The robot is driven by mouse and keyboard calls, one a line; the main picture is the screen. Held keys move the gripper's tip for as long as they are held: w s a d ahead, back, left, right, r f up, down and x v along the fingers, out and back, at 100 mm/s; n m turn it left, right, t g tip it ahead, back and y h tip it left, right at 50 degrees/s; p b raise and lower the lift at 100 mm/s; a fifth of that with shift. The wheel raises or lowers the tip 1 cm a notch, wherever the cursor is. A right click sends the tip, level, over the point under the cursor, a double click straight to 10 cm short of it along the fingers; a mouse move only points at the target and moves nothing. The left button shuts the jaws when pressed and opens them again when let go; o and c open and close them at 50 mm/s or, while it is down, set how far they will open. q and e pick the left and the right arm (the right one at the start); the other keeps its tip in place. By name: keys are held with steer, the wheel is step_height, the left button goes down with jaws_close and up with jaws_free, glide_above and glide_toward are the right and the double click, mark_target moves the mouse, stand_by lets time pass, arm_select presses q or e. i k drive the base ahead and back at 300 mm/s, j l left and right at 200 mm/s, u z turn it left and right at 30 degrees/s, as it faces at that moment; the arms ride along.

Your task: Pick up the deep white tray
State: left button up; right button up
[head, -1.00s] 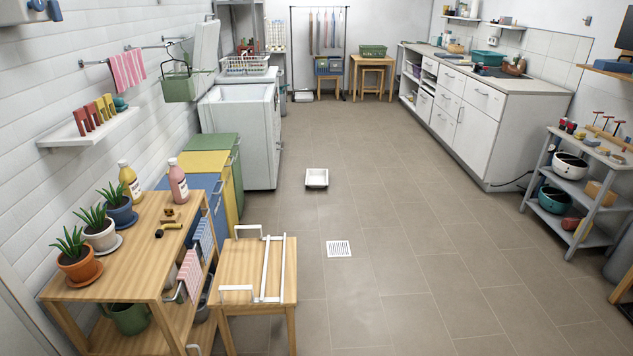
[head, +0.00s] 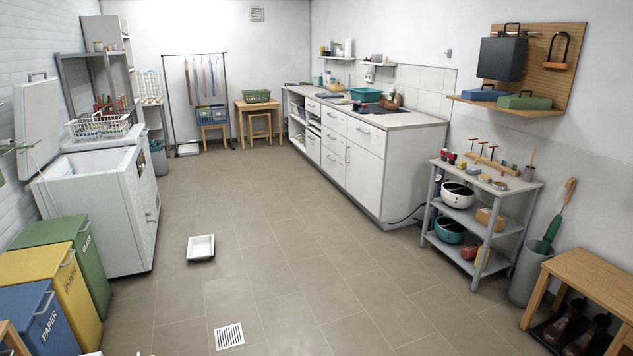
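A small white tray (head: 201,247) with raised walls lies on the tiled floor left of the middle in the head view. It stands alone, to the right of the white chest-like machine, and its inside looks empty. Neither of my grippers shows in the head view.
A white open-lidded machine (head: 105,205) and blue, yellow and green bins (head: 80,255) line the left. A white counter (head: 350,160), a grey shelf cart (head: 480,215) and a wooden bench (head: 588,280) line the right. A floor drain (head: 229,336) lies in front. The middle floor is clear.

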mark_target(199, 248)
steer(key=i+u, duration=0.1)
steer(key=i, duration=0.35)
steer(key=i+l+u, duration=0.15)
steer(key=i, duration=0.35)
steer(key=i+u, duration=0.1)
steer(key=i, duration=0.35)
steer(key=i+l+u, duration=0.15)
steer(key=i, duration=0.35)
steer(key=i+u, duration=0.2)
steer(key=i, duration=0.85)
steer(key=i+l+u, duration=0.1)
steer(key=i+u, duration=0.15)
steer(key=i, duration=0.8)
